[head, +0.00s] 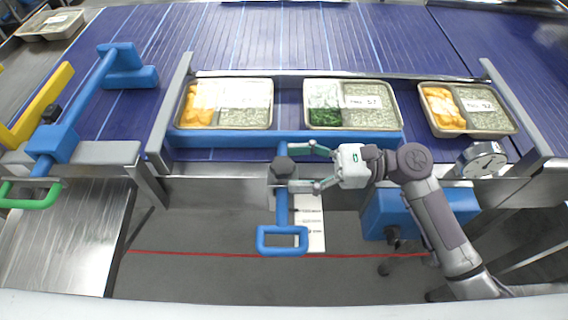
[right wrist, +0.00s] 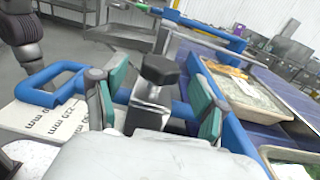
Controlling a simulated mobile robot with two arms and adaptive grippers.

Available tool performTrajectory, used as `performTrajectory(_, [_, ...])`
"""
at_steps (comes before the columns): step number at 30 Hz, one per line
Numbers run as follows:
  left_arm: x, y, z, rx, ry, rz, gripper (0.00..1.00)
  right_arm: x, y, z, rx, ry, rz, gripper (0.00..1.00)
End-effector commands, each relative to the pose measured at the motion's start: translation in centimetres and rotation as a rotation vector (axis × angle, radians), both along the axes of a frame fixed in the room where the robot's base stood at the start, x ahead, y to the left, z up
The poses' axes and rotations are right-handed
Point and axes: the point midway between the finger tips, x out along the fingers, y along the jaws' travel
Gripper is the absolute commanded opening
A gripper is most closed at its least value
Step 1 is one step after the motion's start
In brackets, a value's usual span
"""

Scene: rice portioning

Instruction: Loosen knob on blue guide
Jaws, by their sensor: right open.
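The blue guide (head: 292,139) is a long bar along the near side of the conveyor, with a stem and loop handle (head: 282,240) towards me. Its dark knob (head: 284,167) sits on a grey clamp block between the bar and the handle. My right gripper (head: 304,169) comes from the right, open, its fingertips on either side of the knob. In the right wrist view the black knob (right wrist: 158,72) stands on its metal block between the two green-padded fingers (right wrist: 155,106). My left gripper is not in view.
Three trays stand on the blue belt beyond the guide: left (head: 227,104), middle (head: 352,105) and right (head: 467,109). A round dial (head: 482,160) and a blue box (head: 421,211) are at right. Another blue guide (head: 90,97) with a green handle (head: 30,198) is at left.

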Motion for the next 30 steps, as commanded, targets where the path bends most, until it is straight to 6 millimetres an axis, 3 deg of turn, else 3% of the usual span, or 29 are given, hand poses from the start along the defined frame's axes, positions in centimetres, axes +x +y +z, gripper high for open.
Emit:
performTrajectory(3, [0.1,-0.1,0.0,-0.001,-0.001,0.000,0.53,0.1,-2.1,-0.1,-0.004,0.002,-0.002,0.72])
performTrajectory(9, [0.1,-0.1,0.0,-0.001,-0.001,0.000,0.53,0.1,-4.1,0.0,-0.001,0.001,0.000,0.72])
performTrajectory(30, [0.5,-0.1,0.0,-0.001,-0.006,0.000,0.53,0.1,-4.3,0.0,0.000,0.001,0.000,0.72])
